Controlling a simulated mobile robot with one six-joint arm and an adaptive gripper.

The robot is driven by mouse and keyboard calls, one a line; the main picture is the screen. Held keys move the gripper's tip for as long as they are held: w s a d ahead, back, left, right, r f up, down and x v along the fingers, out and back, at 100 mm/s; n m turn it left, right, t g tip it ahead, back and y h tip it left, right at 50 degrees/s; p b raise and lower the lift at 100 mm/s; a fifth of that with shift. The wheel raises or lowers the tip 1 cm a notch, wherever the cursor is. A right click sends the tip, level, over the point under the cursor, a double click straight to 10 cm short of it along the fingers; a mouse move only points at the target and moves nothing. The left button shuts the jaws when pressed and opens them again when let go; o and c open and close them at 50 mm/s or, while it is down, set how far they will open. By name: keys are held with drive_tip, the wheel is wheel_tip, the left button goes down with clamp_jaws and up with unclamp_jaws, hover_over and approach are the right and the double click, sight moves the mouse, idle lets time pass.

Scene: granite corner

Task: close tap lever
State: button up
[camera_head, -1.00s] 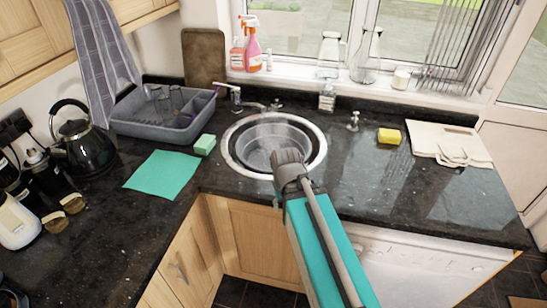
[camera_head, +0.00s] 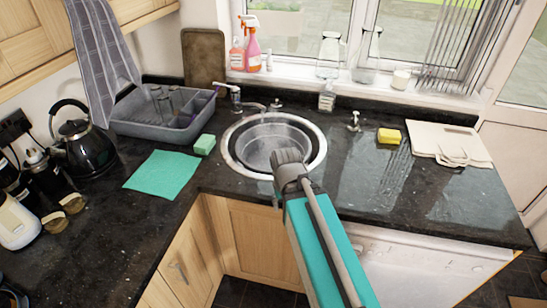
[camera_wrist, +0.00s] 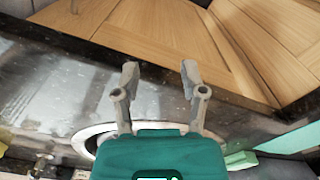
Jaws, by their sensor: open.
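The tap (camera_head: 236,97) stands at the back left rim of the round sink. Its light lever sticks out to the upper left from the top of the tap body. The spout reaches right over the sink edge. The round metal sink (camera_head: 232,158) is set in the dark counter; its rim also shows in the wrist view (camera_wrist: 88,140). My gripper (camera_head: 288,158) is over the front right part of the sink, apart from the tap. In the wrist view, my gripper (camera_wrist: 160,78) has its two fingers spread with nothing between them.
A grey dish rack (camera_head: 165,125) stands left of the tap. A green sponge (camera_head: 204,144) and teal cloth (camera_head: 162,175) lie left of the sink. A soap bottle (camera_head: 327,98) is behind it. A yellow sponge (camera_head: 389,136) and chopping boards (camera_head: 448,145) lie right. The counter (camera_head: 370,190) between is clear.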

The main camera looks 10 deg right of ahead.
drive_tip(key=shift+w+r, duration=0.1)
drive_tip(key=shift+w, duration=0.15)
drive_tip(key=c, duration=0.4)
drive_tip(key=w, duration=0.2)
drive_tip(key=w+r+p, duration=0.1)
drive_tip(key=shift+w+a+t+y, duration=0.15)
drive_tip(key=shift+a+t+y, duration=0.15)
drive_tip(key=shift+a, duration=0.05)
clamp_jaws()
drive_tip(key=w+a+r+t+y+p, duration=0.1)
drive_tip(key=w+r, duration=0.6)
drive_tip(key=w, duration=0.9)
drive_tip(key=w+a+r+t+y+p, duration=0.2)
drive_tip(key=w+r+t+p, duration=0.3)
drive_tip(key=w, duration=1.1)
drive_tip(key=w+a+r+t+y+p, duration=0.1)
drive_tip(key=w+r+t+y+p, duration=0.2)
drive_tip(key=w+r+p, duration=0.4)
drive_tip(key=w+r, duration=0.3)
drive_tip(key=w, duration=0.6)
drive_tip(key=shift+w+a+n, duration=0.35)
drive_tip(key=shift+n, duration=0.05)
